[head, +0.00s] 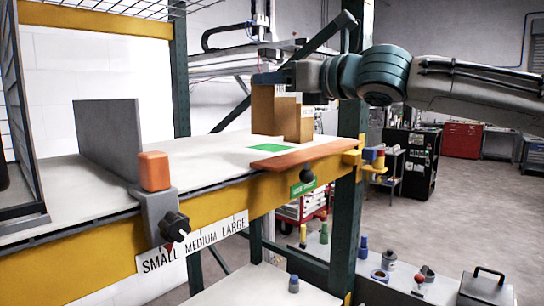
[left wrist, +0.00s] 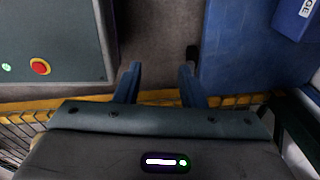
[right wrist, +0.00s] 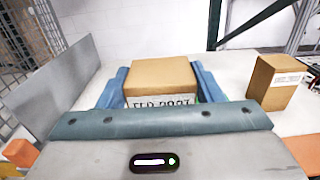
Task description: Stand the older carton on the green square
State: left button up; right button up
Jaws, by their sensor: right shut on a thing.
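A brown carton (head: 264,112) is between the fingers of my right gripper (head: 270,78), which is shut on it. In the right wrist view the held carton (right wrist: 163,76) is upright, its printed label partly hidden by my gripper. A second brown carton (right wrist: 272,82) with a white label stands to its right, apart from it; it also shows in the head view (head: 306,124). The green square (head: 270,146) lies on the white table, just in front of the held carton in the head view. I cannot tell whether the carton touches the table. My left gripper (left wrist: 160,72) is open and empty.
A grey upright panel (head: 108,138) and a wire cage (head: 18,120) stand at the left of the table (head: 200,160). An orange strip (head: 305,156) lies along the front edge near the green square. An orange-topped block with a knob (head: 155,172) sits on the edge.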

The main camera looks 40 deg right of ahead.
jog(key=shift+s+f, duration=0.1)
jog(key=shift+f, duration=0.05)
jog(key=w+d+f+p, duration=0.5)
jog(key=w+d, duration=0.4)
jog(key=w, duration=0.2)
jog(key=shift+w+d+f, duration=0.25)
jog(key=shift+w+d, duration=0.1)
jog(key=shift+w, duration=0.05)
jog(key=o, duration=1)
jog(key=shift+p, duration=0.35)
jog(key=shift+o, duration=0.9)
jog(key=shift+d, duration=0.2)
